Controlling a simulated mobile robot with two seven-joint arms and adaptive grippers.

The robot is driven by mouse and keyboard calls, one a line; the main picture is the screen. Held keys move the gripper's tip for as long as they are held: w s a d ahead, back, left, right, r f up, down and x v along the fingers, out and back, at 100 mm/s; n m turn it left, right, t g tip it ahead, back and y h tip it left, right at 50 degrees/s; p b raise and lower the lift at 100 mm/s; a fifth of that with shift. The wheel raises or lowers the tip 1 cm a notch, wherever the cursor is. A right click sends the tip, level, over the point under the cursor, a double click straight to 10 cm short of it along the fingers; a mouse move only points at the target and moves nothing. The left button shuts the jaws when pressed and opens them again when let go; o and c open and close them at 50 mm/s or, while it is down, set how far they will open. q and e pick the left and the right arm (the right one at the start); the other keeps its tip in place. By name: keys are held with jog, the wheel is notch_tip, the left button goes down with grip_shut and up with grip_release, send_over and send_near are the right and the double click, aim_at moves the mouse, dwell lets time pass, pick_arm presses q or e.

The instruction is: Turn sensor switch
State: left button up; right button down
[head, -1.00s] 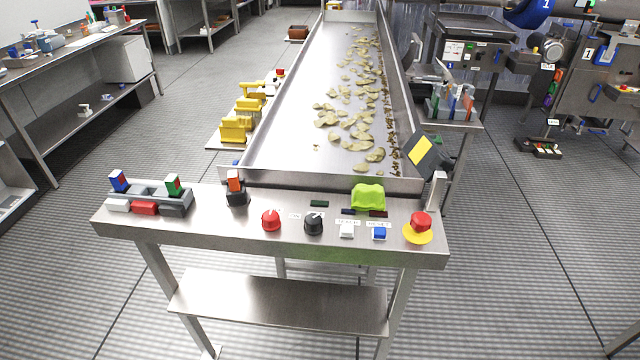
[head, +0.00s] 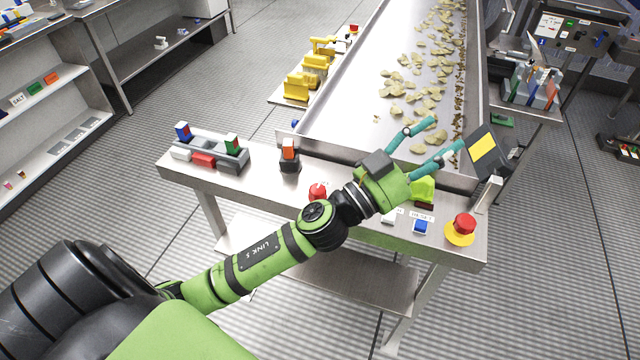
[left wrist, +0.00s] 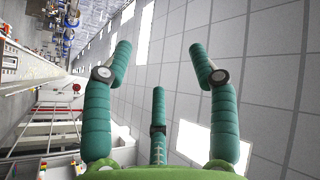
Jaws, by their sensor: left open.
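The control panel (head: 262,178) is a steel table at the near end of the conveyor. Its red knob (head: 318,190) shows just left of my arm. The black knob seen beside it earlier is hidden behind my left arm. I cannot tell which control is the sensor switch. A dark box with a yellow face (head: 482,148) stands at the conveyor's right corner. My left gripper (head: 447,133) is over the panel's far edge and conveyor end, its teal fingers spread and empty, left of that box. The fingers also show apart in the left wrist view (left wrist: 160,55). My right gripper is out of view.
A red mushroom button (head: 464,224) on a yellow base and a blue button (head: 421,227) sit at the panel's right. A lime-green block (head: 423,188) is partly behind my gripper. A grey holder (head: 208,150) stands at left. The conveyor (head: 350,115) carries chips.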

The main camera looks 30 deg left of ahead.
pick_arm(q)
jog(key=s+d+m+g+h, duration=0.2)
jog(key=d+m+g+h, duration=0.55)
jog(key=m, duration=0.25)
jog(key=m+g+y, duration=0.3)
jog(key=g+y, duration=0.8)
jog(key=y, duration=0.5)
send_over(318, 188)
jog(key=d, duration=0.6)
jog(key=shift+h, duration=0.25)
jog(key=a+x, duration=0.1)
jog(key=x, duration=0.4)
jog(key=a+x, duration=0.1)
jog(key=x, duration=0.4)
jog(key=a+x, duration=0.1)
jog(key=x, duration=0.3)
jog(key=shift+s+f, duration=0.3)
jog(key=shift+f, duration=0.5)
jog(key=a, duration=0.2)
jog(key=a+n+y, duration=0.1)
jog(key=a, duration=0.1)
jog(key=a+r+n+g+y, duration=0.1)
jog(key=a, duration=0.1)
jog(key=shift+s, duration=0.4)
notch_tip(318, 188, down, 5)
jog(key=p, duration=0.2)
jog(key=shift+f+p, duration=0.25)
jog(key=shift+p, duration=0.15)
jog(key=shift+f, duration=0.65)
